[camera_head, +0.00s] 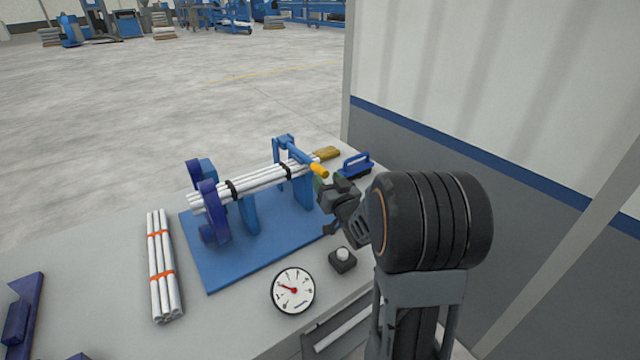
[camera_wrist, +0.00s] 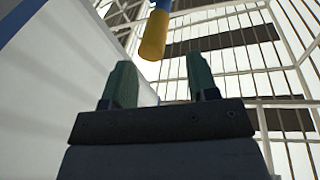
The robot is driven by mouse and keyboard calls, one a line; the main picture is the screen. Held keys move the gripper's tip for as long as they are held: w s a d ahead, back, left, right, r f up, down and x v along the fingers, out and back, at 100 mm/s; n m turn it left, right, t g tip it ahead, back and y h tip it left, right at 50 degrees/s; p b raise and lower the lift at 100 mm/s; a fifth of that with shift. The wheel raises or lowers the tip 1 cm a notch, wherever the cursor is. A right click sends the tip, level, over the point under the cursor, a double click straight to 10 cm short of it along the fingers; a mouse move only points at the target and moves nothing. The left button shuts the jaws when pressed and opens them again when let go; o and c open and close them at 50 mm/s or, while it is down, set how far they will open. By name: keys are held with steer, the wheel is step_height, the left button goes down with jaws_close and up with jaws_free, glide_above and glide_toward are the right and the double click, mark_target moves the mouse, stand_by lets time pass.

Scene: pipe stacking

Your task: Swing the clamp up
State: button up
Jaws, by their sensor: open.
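The clamp (camera_head: 298,152) is a blue arm with a yellow handle end, on the blue pipe stand (camera_head: 215,268). Its arm reaches over the right end of a bundle of white pipes (camera_head: 262,181) held with black bands. The yellow handle (camera_head: 319,170) points toward my gripper. My gripper (camera_head: 322,205) is open, just below and right of the handle in the head view. In the wrist view, the handle (camera_wrist: 153,36) hangs ahead of the two green fingertips (camera_wrist: 158,80), roughly between them and apart from them. The fingers hold nothing.
A second white pipe bundle with orange bands (camera_head: 162,265) lies left of the stand. A dial gauge (camera_head: 293,290), a small black button box (camera_head: 342,260), a blue-handled tool (camera_head: 356,166) and a brown brush-like item (camera_head: 327,153) lie around it. A wall (camera_head: 480,130) rises at right.

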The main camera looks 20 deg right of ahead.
mark_target(325, 178)
steer(key=f+t, duration=0.1)
steer(key=f+y+b, duration=0.1)
steer(key=d+f+t+y, duration=0.1)
steer(key=shift+s+t+b, duration=0.3)
steer(key=shift+s+b, duration=0.05)
steer(key=shift+s, duration=0.05)
steer(key=shift+w+r, duration=0.1)
steer(key=shift+p+x, duration=0.75)
steer(key=shift+x, duration=2.75)
steer(key=shift+r, duration=0.2)
steer(key=shift+c, duration=0.5)
jaws_close()
